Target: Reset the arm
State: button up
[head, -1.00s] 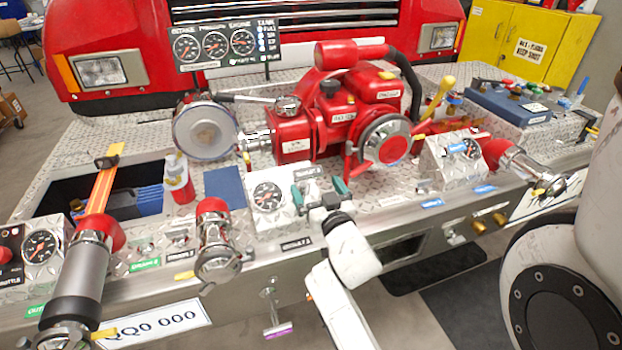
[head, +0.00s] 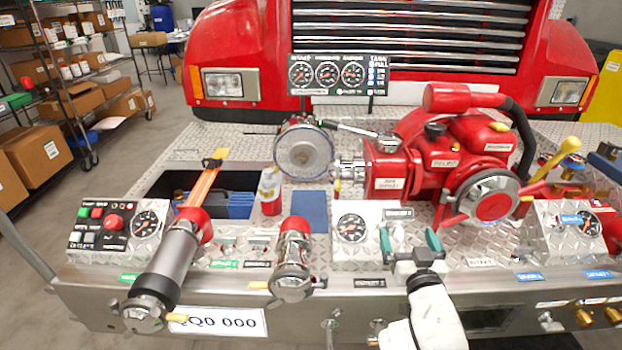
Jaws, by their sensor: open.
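My gripper (head: 412,243) is at the end of my white arm, which enters from the bottom right of the head view. Its two green-tipped fingers are spread apart with nothing between them. It is over the front edge of the diamond-plate bumper (head: 470,255), right of the gauge box (head: 352,229) and below the red pump (head: 440,160). I cannot tell whether the gripper touches the plate.
A silver nozzle with a red collar (head: 292,265) and a longer grey nozzle (head: 170,260) stick out at the bumper's front left. A control box (head: 97,225) sits at the far left. Shelves with boxes (head: 70,95) stand at the back left.

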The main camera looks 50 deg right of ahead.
jog(key=s+a+f+n+g+y, duration=0.3)
jog(key=a+f+n+g+y, duration=0.35)
jog(key=a+f+y, duration=0.8)
jog(key=s+a+f+n+g, duration=0.1)
jog(key=s+a+f+g, duration=0.1)
jog(key=a, duration=0.3)
jog(key=s+a+f+n+g+h, duration=0.1)
jog(key=s+a+n+g, duration=0.1)
jog(key=s+a, duration=0.2)
jog(key=a, duration=0.2)
jog(key=shift+s+a+f, duration=0.3)
jog(key=shift+f, duration=0.05)
